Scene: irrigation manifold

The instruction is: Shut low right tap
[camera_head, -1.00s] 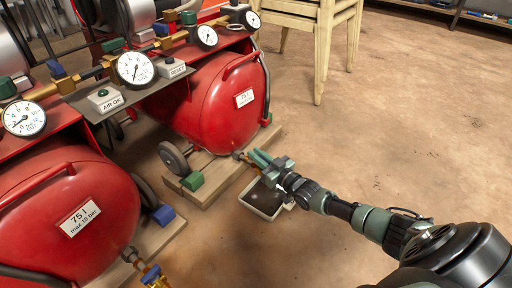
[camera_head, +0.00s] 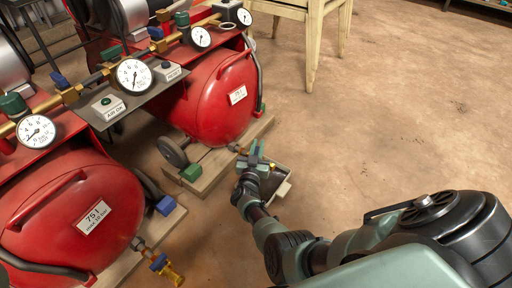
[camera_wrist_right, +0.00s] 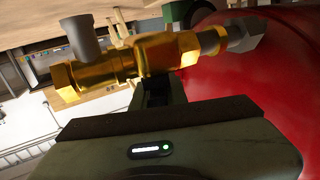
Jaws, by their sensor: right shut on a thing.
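The low right tap (camera_head: 239,149) sits at the bottom front of the right red tank (camera_head: 222,100). It is mostly covered by my right gripper (camera_head: 256,155). In the right wrist view its brass body (camera_wrist_right: 165,52) lies across the top, with a grey stub standing up from it and a grey fitting towards the red tank. My right gripper is shut on the tap; its dark fingers (camera_wrist_right: 160,90) meet it just below the brass body. The tap's handle and its angle are hidden from me. My left gripper is not in view.
A shallow tray (camera_head: 284,189) lies on the floor by my right gripper. Gauges and small boxes line the shelf above. A wooden chair (camera_head: 312,40) stands behind; the right floor is clear.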

